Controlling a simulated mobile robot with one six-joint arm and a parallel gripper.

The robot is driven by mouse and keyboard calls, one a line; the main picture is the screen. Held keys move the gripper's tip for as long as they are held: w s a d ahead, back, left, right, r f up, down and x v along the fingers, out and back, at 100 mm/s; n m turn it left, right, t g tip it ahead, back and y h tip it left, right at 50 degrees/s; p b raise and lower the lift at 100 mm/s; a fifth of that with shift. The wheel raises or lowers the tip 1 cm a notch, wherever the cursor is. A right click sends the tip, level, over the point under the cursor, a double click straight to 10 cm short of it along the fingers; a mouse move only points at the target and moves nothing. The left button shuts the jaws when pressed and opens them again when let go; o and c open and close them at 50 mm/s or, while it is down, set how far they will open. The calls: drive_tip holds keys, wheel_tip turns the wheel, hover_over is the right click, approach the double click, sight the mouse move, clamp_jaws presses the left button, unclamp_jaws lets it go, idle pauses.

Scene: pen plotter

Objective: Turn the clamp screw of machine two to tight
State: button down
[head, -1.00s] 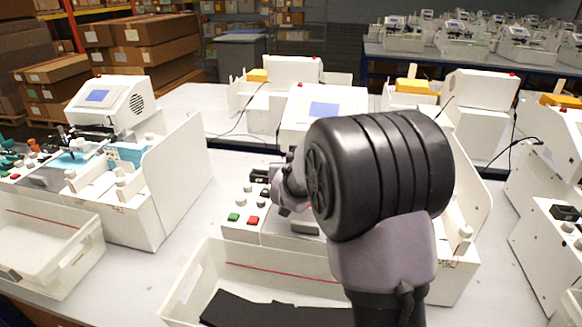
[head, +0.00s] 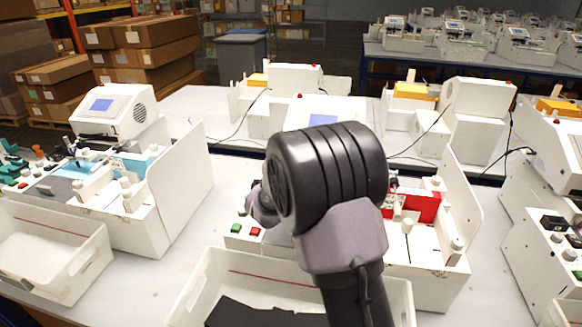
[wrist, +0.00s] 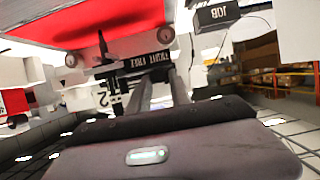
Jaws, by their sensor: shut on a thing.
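Machine two is most likely the white plotter (head: 425,270) in front of me. Its red bed (head: 425,207) shows right of my arm, with small white posts and knobs nearby. My arm covers its middle, and my gripper is hidden behind it in the head view. In the wrist view the two grey fingers of my gripper (wrist: 160,88) reach up close together beneath the red bed (wrist: 85,18). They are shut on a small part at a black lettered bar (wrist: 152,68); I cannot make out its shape. A "2" shows left of the fingers. The clamp screw's setting cannot be read.
A white tray (head: 215,285) with dark sheets stands in front of the machine. Green (head: 236,228) and red buttons sit left of my arm. Other white plotters stand left (head: 165,215), right (head: 545,230) and behind. Bare table shows between the machines.

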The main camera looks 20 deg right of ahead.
drive_tip(key=m+g+h+p, duration=0.1)
drive_tip(key=p, duration=0.1)
drive_tip(key=m+g+h+p, duration=0.1)
drive_tip(key=p, duration=0.1)
drive_tip(key=m+h+p, duration=0.1)
drive_tip(key=p, duration=0.1)
drive_tip(key=shift+w+a+r+m+g, duration=0.25)
drive_tip(key=shift+r+m+g, duration=0.05)
drive_tip(key=shift+r+g, duration=0.1)
drive_tip(key=shift+w+a+f+m+g+h+p, duration=0.1)
drive_tip(key=shift+f+m+g+h+p, duration=0.1)
drive_tip(key=shift+m+g+h+p, duration=0.85)
drive_tip(key=shift+w+f+m+g+p, duration=0.2)
drive_tip(key=shift+m+g+p, duration=0.25)
drive_tip(key=shift+m+g, duration=0.35)
drive_tip(key=shift+f+m+g+h+b, duration=0.25)
drive_tip(key=shift+m+g+h+b, duration=0.2)
drive_tip(key=shift+m+g+b, duration=0.7)
drive_tip(key=shift+w+m+g+b, duration=0.1)
drive_tip(key=shift+m+g+b, duration=0.45)
drive_tip(key=shift+g, duration=0.25)
drive_tip(key=shift+r+m+g+b, duration=0.25)
drive_tip(key=shift+m+g+b, duration=0.1)
drive_tip(key=shift+g+b, duration=0.2)
